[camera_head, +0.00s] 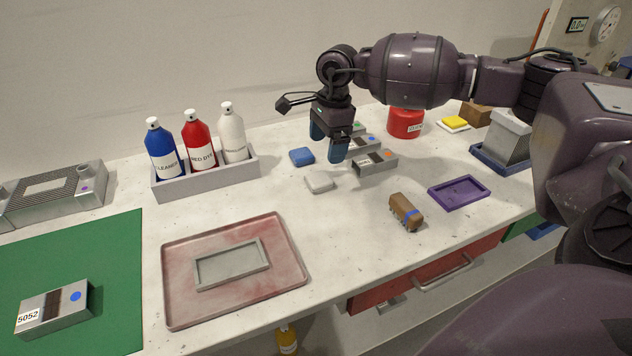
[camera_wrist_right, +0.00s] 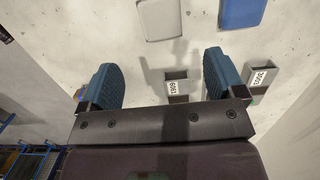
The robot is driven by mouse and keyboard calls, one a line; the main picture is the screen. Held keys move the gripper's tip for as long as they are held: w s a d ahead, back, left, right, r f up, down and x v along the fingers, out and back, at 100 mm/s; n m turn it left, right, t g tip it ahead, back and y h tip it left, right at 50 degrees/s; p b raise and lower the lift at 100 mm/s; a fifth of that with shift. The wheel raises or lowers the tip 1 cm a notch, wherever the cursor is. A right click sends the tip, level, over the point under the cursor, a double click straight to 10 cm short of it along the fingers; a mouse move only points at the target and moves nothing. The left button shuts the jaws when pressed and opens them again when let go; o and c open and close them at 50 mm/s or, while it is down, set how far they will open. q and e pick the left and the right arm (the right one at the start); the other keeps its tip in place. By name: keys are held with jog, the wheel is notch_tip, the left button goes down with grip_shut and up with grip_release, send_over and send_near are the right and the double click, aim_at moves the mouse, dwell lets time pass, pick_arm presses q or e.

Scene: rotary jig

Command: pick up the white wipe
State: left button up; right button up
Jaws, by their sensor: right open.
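The white wipe (camera_head: 319,182) is a small, flat, off-white folded pad lying on the table in the head view, just in front of a blue wipe (camera_head: 302,157). In the right wrist view the white wipe (camera_wrist_right: 160,19) is at the top, beyond the fingertips, with the blue wipe (camera_wrist_right: 241,12) to its right. My right gripper (camera_head: 328,145) is open and empty above the table, with blue fingers pointing down, behind and slightly right of the white wipe. Its two fingers also show apart in the right wrist view (camera_wrist_right: 160,80). My left gripper is in neither view.
Grey labelled blocks (camera_head: 374,160) stand right beside the right gripper. A bottle rack (camera_head: 207,179) is to the left, a red-stained tray (camera_head: 177,300) at front, a brown brush (camera_head: 405,211) and a purple tray (camera_head: 459,192) to the right. Table around the white wipe's front is clear.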

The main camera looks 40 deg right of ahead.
aim_at(319, 177)
notch_tip(319, 177, down, 3)
jog(key=shift+w+a+f, duration=0.1)
jog(key=shift+a, duration=0.05)
jog(key=shift+a+f, duration=0.15)
jog(key=shift+f, duration=0.5)
jog(key=f, duration=0.3)
jog(key=a+f+b, duration=0.1)
jog(key=shift+w+f, duration=0.25)
jog(key=shift+f, duration=0.05)
jog(key=shift+r, duration=0.1)
jog(key=c, duration=1)
notch_tip(319, 177, up, 20)
jog(key=p, duration=0.2)
